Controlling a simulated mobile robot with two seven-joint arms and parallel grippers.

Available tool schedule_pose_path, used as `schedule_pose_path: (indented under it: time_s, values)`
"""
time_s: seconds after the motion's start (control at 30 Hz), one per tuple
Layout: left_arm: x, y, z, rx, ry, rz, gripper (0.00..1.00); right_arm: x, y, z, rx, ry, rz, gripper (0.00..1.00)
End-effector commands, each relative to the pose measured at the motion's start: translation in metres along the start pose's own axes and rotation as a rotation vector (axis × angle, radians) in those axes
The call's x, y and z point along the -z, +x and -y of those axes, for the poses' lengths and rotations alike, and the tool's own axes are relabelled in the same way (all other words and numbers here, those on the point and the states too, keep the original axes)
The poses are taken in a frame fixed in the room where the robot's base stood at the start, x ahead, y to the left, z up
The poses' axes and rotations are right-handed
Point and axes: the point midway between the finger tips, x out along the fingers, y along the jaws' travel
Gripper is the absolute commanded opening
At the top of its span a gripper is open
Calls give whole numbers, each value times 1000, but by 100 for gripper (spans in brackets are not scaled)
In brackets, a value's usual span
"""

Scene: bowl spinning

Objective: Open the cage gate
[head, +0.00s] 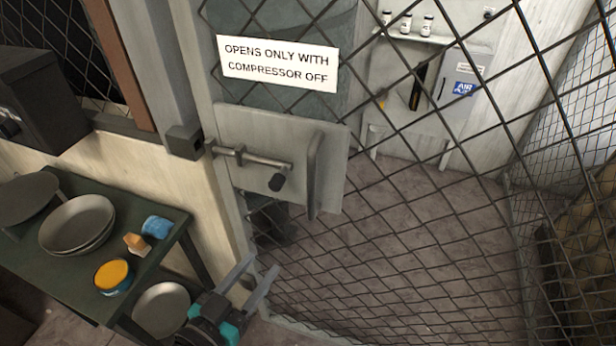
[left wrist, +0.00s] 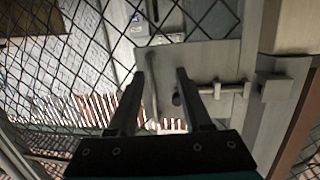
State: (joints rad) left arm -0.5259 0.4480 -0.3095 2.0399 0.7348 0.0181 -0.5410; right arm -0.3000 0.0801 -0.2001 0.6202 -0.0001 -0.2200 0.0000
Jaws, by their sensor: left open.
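The cage gate (head: 400,230) is a dark wire mesh panel in a pale metal frame. A light metal lock plate (head: 235,125) on it carries a sliding bolt (head: 255,160) with a dark knob (head: 277,182) and an upright pull handle (head: 313,175). The bolt reaches to a grey catch block (head: 184,141) on the post at the left; I cannot tell how deep it sits. My left gripper (head: 260,278) is open and empty, below the plate and apart from it. In the left wrist view its fingers (left wrist: 160,75) point towards the plate (left wrist: 205,60), handle and bolt (left wrist: 225,90). My right gripper is not in view.
A sign (head: 277,64) on the gate reads "Opens only with compressor off". A green table (head: 150,268) with bowls (head: 77,223), a blue cup and a yellow-filled pot (head: 113,276) stands at the left. Behind the mesh is a grey wall cabinet (head: 463,90) and open floor.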

Motion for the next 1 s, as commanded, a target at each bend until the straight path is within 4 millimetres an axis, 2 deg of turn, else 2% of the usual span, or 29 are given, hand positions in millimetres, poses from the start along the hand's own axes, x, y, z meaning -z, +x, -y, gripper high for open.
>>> schedule_pose_path:
  time_s: [0.03, 0.1, 0.23, 0.47, 1.0]
  values:
    - [28, -4, -6, -17, -2, -46, 50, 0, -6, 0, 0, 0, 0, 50]
    - [54, -8, -12, -34, -5, -95, 50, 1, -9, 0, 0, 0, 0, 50]
    - [83, -13, -19, -51, -11, -149, 50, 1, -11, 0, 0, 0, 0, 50]
    - [92, -3, -21, -53, -14, -165, 50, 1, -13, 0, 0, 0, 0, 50]
    - [107, 87, -26, -54, -16, -165, 50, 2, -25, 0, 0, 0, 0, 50]
